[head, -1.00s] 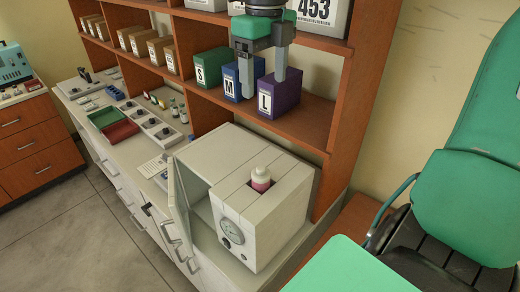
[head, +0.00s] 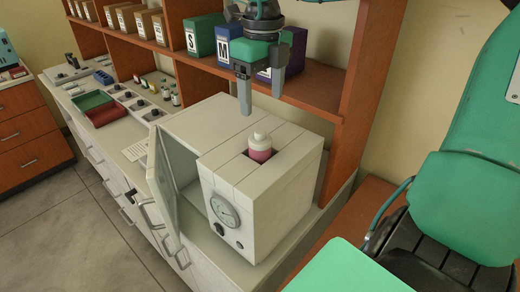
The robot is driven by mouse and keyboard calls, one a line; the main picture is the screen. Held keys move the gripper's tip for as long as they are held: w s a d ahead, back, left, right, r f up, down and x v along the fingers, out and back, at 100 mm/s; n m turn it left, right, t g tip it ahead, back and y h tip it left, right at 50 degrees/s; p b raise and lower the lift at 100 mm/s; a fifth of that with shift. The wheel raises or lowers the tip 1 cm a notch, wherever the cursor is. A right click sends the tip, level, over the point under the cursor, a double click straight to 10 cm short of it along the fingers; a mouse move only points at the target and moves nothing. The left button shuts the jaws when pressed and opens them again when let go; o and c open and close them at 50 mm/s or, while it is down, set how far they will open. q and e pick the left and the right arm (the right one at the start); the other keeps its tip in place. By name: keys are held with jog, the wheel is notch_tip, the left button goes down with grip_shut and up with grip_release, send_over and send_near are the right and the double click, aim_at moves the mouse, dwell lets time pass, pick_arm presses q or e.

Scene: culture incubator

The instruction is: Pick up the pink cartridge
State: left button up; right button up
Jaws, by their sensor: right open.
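The pink cartridge (head: 260,147) is a small bottle with a white cap and a pink lower part. It stands upright in a slot in the top of the cream incubator (head: 281,197), with its lower end hidden in the slot. My right gripper (head: 261,106) comes down from the top of the head view, fingers pointing down. It is open and empty, and in the picture its fingertips are just above the cartridge's cap, apart from it. My left gripper is not in view.
The incubator's front door (head: 170,190) stands open on its left side. Behind the gripper is a wooden shelf (head: 311,96) with green, blue and purple boxes. Red and green trays (head: 109,113) lie on the counter at left. A green chair (head: 470,200) stands at right.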

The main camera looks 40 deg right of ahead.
aim_at(260, 131)
notch_tip(260, 131, down, 6)
jog(key=shift+r+p, duration=0.1)
jog(key=shift+p, duration=0.25)
jog(key=f, duration=0.1)
jog(key=f+p, duration=0.1)
jog(key=f, duration=0.2)
jog(key=shift+a+f+p, duration=0.3)
jog(key=shift+f, duration=0.35)
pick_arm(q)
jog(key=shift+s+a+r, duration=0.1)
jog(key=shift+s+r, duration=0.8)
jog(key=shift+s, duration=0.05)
pick_arm(e)
jog(key=c, duration=1)
jog(key=shift+c, duration=0.6)
jog(key=shift+r, duration=0.15)
